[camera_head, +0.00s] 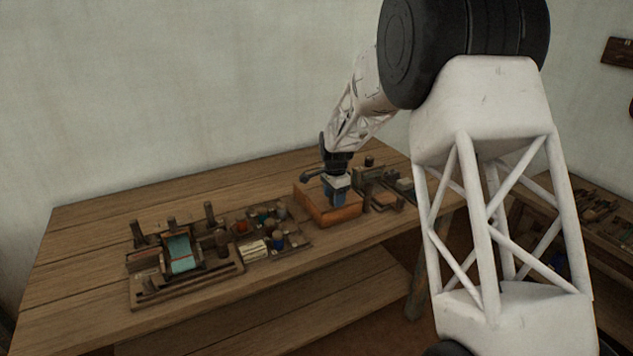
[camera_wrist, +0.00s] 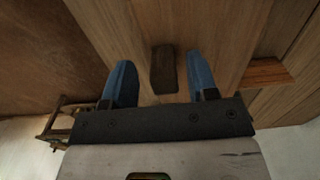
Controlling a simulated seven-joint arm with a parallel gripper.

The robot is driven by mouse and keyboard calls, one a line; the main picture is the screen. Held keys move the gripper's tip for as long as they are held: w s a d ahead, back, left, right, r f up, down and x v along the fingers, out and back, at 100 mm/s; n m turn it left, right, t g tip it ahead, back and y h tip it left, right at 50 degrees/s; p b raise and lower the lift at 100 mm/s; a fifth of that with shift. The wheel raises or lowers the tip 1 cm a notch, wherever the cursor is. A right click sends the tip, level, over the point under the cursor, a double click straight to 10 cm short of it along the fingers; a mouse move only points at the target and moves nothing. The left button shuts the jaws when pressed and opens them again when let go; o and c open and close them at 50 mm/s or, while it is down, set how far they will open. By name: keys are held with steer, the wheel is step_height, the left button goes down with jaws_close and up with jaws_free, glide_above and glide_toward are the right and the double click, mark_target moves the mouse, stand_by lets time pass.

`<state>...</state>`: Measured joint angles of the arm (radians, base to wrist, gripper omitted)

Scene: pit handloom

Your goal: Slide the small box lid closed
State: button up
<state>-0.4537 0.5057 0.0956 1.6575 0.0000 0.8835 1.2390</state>
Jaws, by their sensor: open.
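The small wooden box (camera_head: 327,216) sits on the workbench right of its middle in the head view, with an orange-brown front. My gripper (camera_head: 338,200) points down over it and hides part of its top. In the wrist view, a pale wooden surface that looks like the lid (camera_wrist: 112,28) lies below my gripper (camera_wrist: 161,78). A dark block-shaped handle (camera_wrist: 163,65) stands on it between the two blue fingers. The fingers are open, with a gap on each side of the handle. How far the lid stands open is hard to tell.
A small loom model (camera_head: 182,255) and a tray of spools and small parts (camera_head: 270,232) stand to the left on the workbench (camera_head: 85,230). Another wooden rack (camera_head: 385,195) stands close to the right of the box. The bench's back left is clear.

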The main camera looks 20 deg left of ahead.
steer(key=shift+r, duration=3.05)
steer(key=s+d+r+n+t, duration=0.1)
steer(key=s+d+r+n, duration=0.1)
steer(key=s+d+r, duration=0.9)
steer(key=s+d+r+n, duration=0.2)
steer(key=s+d+r, duration=0.4)
steer(key=s+d, duration=0.6)
steer(key=s+d+f+n, duration=0.1)
steer(key=s+d, duration=0.4)
steer(key=s, duration=0.4)
steer(key=s+d+n+t, duration=0.1)
steer(key=s+d+n, duration=0.1)
steer(key=s+d, duration=0.4)
steer(key=s+d+f+n, duration=0.1)
steer(key=s+d, duration=0.5)
steer(key=s, duration=0.8)
steer(key=shift+f+n+t, duration=0.3)
steer(key=shift+f+n, duration=0.05)
steer(key=shift+n, duration=0.05)
steer(key=shift+o, duration=0.3)
steer(key=shift+d, duration=0.1)
